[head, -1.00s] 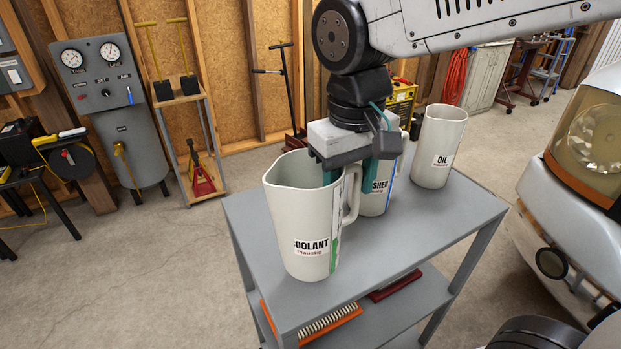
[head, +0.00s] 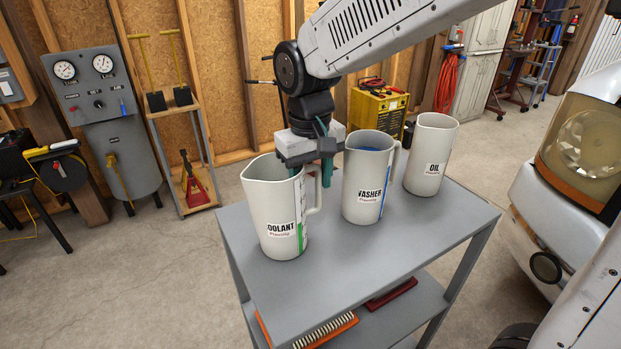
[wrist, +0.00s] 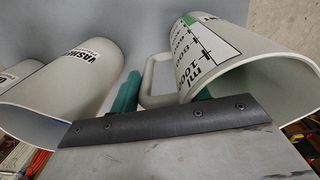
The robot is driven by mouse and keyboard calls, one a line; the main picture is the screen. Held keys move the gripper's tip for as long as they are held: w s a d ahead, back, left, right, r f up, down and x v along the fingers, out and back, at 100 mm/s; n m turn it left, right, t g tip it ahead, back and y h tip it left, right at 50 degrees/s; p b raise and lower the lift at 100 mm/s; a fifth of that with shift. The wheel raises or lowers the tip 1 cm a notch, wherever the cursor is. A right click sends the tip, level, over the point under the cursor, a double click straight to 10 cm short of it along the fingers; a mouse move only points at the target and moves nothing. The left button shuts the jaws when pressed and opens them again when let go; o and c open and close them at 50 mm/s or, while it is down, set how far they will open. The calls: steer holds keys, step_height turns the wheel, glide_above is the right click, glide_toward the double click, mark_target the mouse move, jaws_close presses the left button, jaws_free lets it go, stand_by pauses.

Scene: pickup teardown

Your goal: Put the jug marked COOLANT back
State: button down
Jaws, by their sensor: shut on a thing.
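The COOLANT jug (head: 270,215), off-white with a green level strip, is upright at the left end of the grey cart's top (head: 335,255). Its base looks at or very near the surface; I cannot tell whether it touches. My gripper (head: 313,172) is shut on this jug at its handle side. In the wrist view the jug (wrist: 235,70) is at right. Its handle (wrist: 150,85) lies between the teal fingers (wrist: 164,96); the exact contact is partly hidden. The WASHER jug (head: 362,185) stands to the right of it, apart.
The OIL jug (head: 431,155) stands at the cart's right rear, in line with the others. The cart's front top is clear. A vehicle with a headlight (head: 590,145) is close on the right.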

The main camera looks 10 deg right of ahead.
steer(key=c, duration=0.7)
jaws_free()
step_height(320, 180, up, 12)
steer(key=s+d+f+m, duration=0.1)
steer(key=s+d+f, duration=0.1)
steer(key=s+d, duration=0.2)
steer(key=s+d+f+m, duration=0.1)
steer(key=s+d+f, duration=0.2)
steer(key=s, duration=0.7)
steer(key=s+d+f+m+t, duration=0.1)
steer(key=s+d+f, duration=0.2)
steer(key=s+d, duration=0.4)
steer(key=shift+d+f, duration=0.15)
steer(key=shift+f, duration=0.1)
